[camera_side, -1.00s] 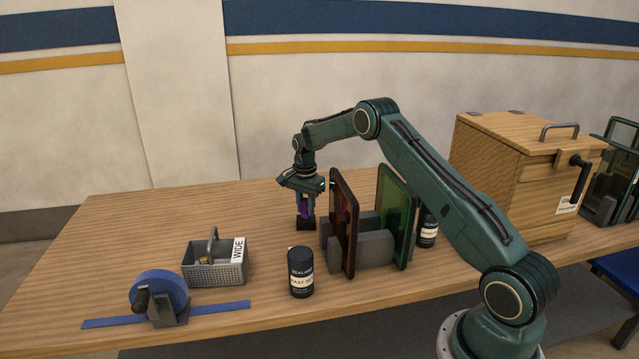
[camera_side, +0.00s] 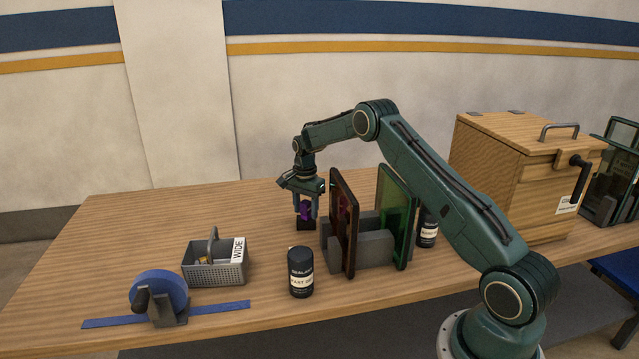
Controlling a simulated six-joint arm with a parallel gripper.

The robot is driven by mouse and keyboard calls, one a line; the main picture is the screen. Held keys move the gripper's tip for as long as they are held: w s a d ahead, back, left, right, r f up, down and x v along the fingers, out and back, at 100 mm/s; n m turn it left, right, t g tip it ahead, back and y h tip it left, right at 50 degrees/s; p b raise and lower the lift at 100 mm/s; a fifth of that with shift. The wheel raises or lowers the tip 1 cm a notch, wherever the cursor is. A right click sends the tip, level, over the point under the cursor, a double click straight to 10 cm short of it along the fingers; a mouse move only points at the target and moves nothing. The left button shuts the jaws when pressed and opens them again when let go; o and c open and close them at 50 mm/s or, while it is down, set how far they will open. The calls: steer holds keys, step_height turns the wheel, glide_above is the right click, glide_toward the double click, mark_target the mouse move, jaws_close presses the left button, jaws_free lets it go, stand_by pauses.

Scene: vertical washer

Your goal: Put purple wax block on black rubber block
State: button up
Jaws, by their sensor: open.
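The purple wax block (camera_side: 305,210) rests on top of the black rubber block (camera_side: 305,224), which sits on the wooden table. My gripper (camera_side: 306,209) is open, with its fingers apart on either side of the purple block. The right finger is close to the rack's panel, and I cannot tell whether either finger still touches the block.
A grey rack with a red panel (camera_side: 343,224) and a green panel (camera_side: 396,215) stands just right of the gripper. A dark canister (camera_side: 300,273), a grey basket (camera_side: 215,263) and a blue tape roll (camera_side: 160,293) are in front. The table's back left is clear.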

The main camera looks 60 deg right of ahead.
mark_target(306, 202)
step_height(306, 202, up, 12)
steer(key=shift+f, duration=0.1)
steer(key=shift+r, duration=0.2)
stand_by(0.4)
stand_by(0.4)
steer(key=s+a+r+n+t, duration=0.1)
steer(key=s+a+r+n, duration=0.3)
steer(key=s+a+r, duration=0.4)
steer(key=s+a+r+n+t, duration=0.2)
steer(key=s+a+r+n, duration=0.3)
steer(key=a+r, duration=0.45)
steer(key=s+a+f+n+t, duration=0.1)
steer(key=s+a+n, duration=0.3)
steer(key=s, duration=0.8)
steer(key=s+a+f+n+t, duration=0.1)
steer(key=s+a+n, duration=0.4)
steer(key=s, duration=0.7)
steer(key=shift+s+f+t, duration=0.25)
steer(key=shift+s+t, duration=0.05)
steer(key=shift+s, duration=0.05)
